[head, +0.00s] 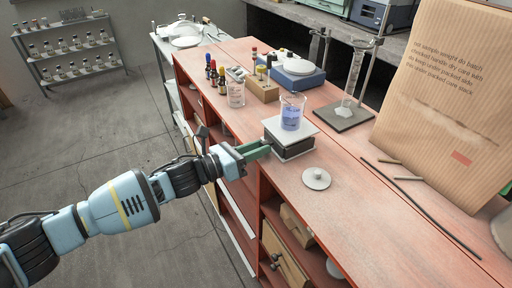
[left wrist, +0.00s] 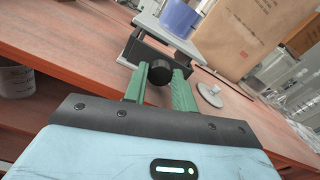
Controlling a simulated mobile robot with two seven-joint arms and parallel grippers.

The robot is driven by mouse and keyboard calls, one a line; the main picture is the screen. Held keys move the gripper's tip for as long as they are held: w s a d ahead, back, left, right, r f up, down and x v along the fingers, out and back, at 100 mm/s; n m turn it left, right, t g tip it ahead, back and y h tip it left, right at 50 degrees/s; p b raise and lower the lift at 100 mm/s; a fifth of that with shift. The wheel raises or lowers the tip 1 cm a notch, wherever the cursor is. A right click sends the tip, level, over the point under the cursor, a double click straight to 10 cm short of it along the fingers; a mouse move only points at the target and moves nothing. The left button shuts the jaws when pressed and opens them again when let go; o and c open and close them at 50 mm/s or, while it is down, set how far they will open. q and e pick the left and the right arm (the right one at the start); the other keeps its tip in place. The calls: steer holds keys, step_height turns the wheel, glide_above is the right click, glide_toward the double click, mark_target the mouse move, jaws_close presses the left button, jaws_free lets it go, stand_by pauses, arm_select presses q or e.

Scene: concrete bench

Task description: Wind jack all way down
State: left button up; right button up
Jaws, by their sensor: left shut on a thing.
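The lab jack (head: 291,136) stands near the front edge of the red bench, with a pale top plate and a dark body. A glass beaker of blue-violet liquid (head: 291,112) stands upright on its plate. The jack also shows in the left wrist view (left wrist: 149,45), with its round black knob (left wrist: 160,72) facing me. My left gripper (head: 262,149) reaches in from the left, its green fingers shut on the knob; they also show in the left wrist view (left wrist: 160,88). In the head view the fingers hide the knob. My right gripper is not in view.
A round grey lid with a small knob (head: 316,179) lies right of the jack. A wooden block with bottles (head: 263,90), an empty beaker (head: 236,94), a balance (head: 298,70) and a stand (head: 343,117) are behind. A large cardboard sheet (head: 440,110) stands at right, thin rods (head: 420,205) before it.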

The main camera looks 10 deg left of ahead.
arm_select(q)
steer(key=o, duration=1)
steer(key=v, duration=0.7)
steer(key=shift+s+a, duration=0.25)
steer(key=shift+a, duration=0.05)
